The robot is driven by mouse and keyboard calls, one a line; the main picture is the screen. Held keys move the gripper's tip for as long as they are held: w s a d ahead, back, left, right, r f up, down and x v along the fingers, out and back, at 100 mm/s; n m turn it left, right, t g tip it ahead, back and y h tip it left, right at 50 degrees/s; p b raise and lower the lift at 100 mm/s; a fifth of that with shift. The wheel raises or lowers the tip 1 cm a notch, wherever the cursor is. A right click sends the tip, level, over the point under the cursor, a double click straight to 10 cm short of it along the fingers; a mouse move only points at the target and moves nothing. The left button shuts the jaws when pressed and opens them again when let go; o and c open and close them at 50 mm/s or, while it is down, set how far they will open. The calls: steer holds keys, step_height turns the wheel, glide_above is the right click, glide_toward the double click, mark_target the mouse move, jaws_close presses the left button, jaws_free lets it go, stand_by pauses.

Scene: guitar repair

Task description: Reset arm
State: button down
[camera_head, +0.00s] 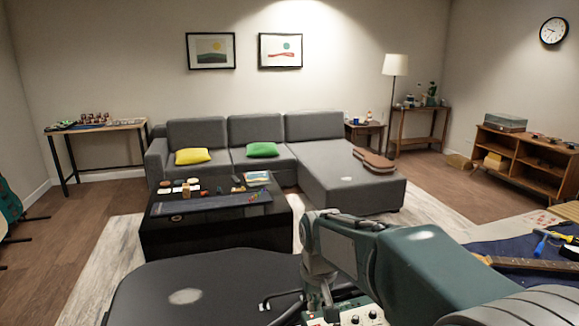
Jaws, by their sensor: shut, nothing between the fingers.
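My arm reaches in from the lower right, with a green link and a grey wrist part. My gripper (322,296) is at its end, low in the middle of the picture. It points down, is shut and holds nothing that I can see. Its fingertips are small and partly lost against the dark things behind and below.
A workbench with a guitar neck (530,264) and screwdrivers (541,243) is close at right. Wooden floor (75,245) is clear at left.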

steer(key=s+d+r+m+t, duration=0.1)
steer(key=s+d, duration=0.4)
steer(key=s, duration=0.5)
steer(key=s+d+r+m+t, duration=0.1)
steer(key=s+d+r+t, duration=0.2)
steer(key=s, duration=0.8)
steer(key=shift+s+d+r+m, duration=0.15)
steer(key=shift+d+r+m, duration=0.15)
steer(key=shift+d+r, duration=0.65)
steer(key=shift+d+f, duration=0.2)
steer(key=shift+f, duration=0.05)
